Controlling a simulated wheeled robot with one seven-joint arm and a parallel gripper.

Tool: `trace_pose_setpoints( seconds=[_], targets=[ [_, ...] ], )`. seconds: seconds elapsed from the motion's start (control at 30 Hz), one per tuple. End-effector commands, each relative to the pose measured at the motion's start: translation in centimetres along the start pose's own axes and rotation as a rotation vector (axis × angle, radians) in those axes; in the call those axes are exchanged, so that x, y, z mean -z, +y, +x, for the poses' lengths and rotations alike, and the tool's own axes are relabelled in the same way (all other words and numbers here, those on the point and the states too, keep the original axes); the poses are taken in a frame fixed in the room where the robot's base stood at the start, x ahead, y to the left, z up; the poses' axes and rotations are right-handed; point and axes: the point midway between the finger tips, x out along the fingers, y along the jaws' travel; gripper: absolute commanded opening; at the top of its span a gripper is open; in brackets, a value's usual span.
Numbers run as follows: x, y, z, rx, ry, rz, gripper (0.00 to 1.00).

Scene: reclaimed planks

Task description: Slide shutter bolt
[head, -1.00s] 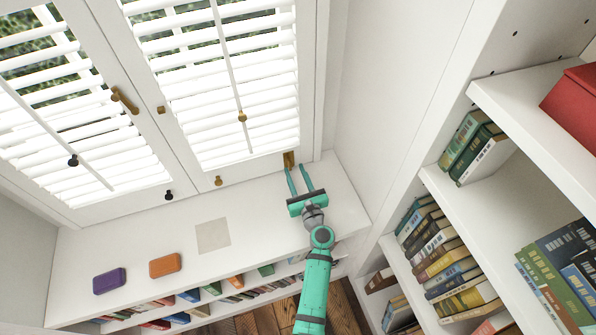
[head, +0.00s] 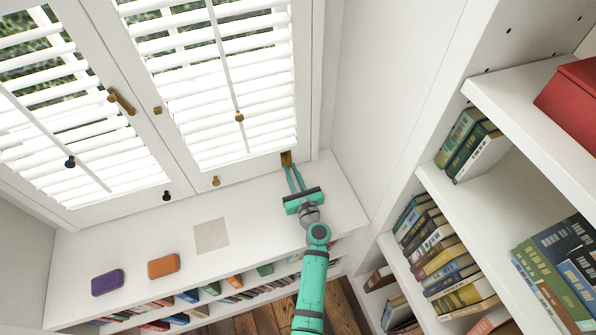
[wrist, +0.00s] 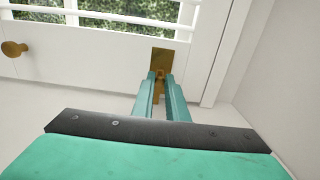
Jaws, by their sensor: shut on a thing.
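The brass shutter bolt (head: 286,157) sits at the lower right corner of the right shutter panel (head: 240,165), just above the white sill. In the wrist view its brass plate (wrist: 161,56) stands upright on the white frame, and a brass strip shows below between my fingers. My teal gripper (head: 292,169) reaches up from the front over the sill. Its two fingers are close together and shut on the bolt; they also show in the wrist view (wrist: 160,78). The fingers hide part of the bolt, so its exact position in its travel cannot be told.
A brass knob (head: 215,181) is left of the bolt, and a brass latch (head: 122,101) joins the shutter middle. Purple (head: 107,282) and orange (head: 163,266) blocks lie on the sill (head: 265,225). The side wall (head: 385,110) and bookshelves are close on the right.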

Motion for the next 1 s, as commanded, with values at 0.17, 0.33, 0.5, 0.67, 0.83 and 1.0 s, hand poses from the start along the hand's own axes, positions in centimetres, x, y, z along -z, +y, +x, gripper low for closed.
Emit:
trace_pose_setpoints(
  seconds=[0.17,0.33,0.5,0.67,0.83,1.0],
  targets=[
    [0.3,0.1,0.0,-0.003,0.005,-0.001,0.0],
    [0.3,-0.1,0.0,0.0,0.005,0.0,0.32],
    [0.3,-0.1,-0.1,0.001,0.005,0.0,0.32],
    [0.3,-0.1,-0.7,0.002,0.005,0.001,0.32],
    [0.3,0.0,-3.1,0.001,0.005,0.002,0.32],
    [0.2,0.0,-6.4,0.0,0.005,0.002,0.32]
  ],
)
